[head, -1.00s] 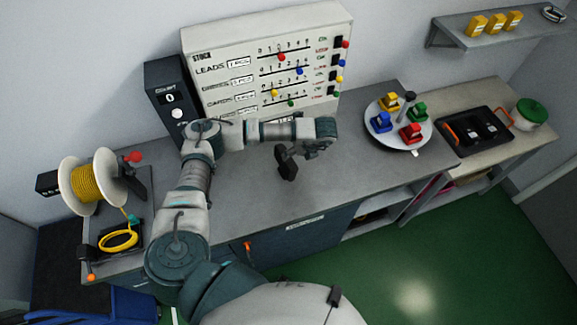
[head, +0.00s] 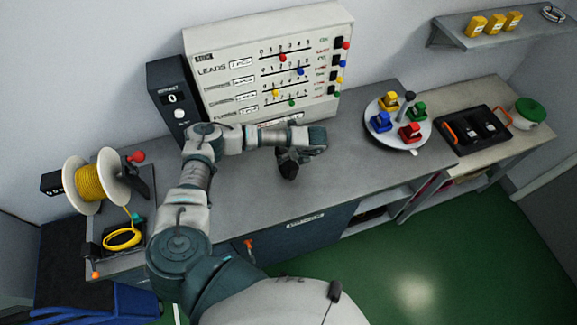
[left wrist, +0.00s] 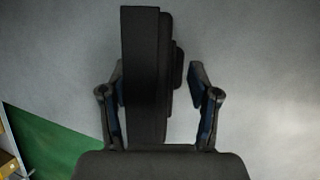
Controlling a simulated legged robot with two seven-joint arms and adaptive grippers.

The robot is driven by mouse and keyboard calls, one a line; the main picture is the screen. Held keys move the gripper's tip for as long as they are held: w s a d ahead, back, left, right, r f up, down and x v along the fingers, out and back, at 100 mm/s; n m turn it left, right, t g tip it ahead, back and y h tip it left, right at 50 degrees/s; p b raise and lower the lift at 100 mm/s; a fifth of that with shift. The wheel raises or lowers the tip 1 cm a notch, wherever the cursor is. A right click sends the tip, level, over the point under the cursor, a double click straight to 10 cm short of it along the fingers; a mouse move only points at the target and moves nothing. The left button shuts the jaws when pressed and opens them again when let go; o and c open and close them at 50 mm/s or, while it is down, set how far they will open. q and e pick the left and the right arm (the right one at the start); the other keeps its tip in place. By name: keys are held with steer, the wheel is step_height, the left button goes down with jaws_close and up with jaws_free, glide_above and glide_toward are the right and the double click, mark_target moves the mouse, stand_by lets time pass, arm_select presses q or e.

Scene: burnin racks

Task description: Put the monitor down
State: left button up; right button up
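The small black monitor (head: 288,170) is at my left gripper (head: 300,157), low over or on the grey worktop (head: 235,200). I cannot tell for sure whether it touches the surface. In the left wrist view the monitor (left wrist: 145,75) is a dark upright block with a small bump on its right side. It lies between the two fingers of my left gripper (left wrist: 157,95). The left finger is close against it or overlaps it, and grey shows between it and the right finger, so the gripper looks open around it. My right gripper is not in view.
A stock board (head: 265,65) and a black counter box (head: 172,98) stand behind my arm. A yellow cable spool (head: 90,182) is at left. A round tray (head: 398,138) with coloured pieces and a black case (head: 472,130) are at right. The worktop's front middle is clear.

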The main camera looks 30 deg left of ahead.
arm_select(q)
steer(key=shift+a+f, duration=0.3)
steer(key=shift+a, duration=0.05)
steer(key=shift+d+r, duration=0.1)
steer(key=shift+d, duration=0.1)
jaws_close()
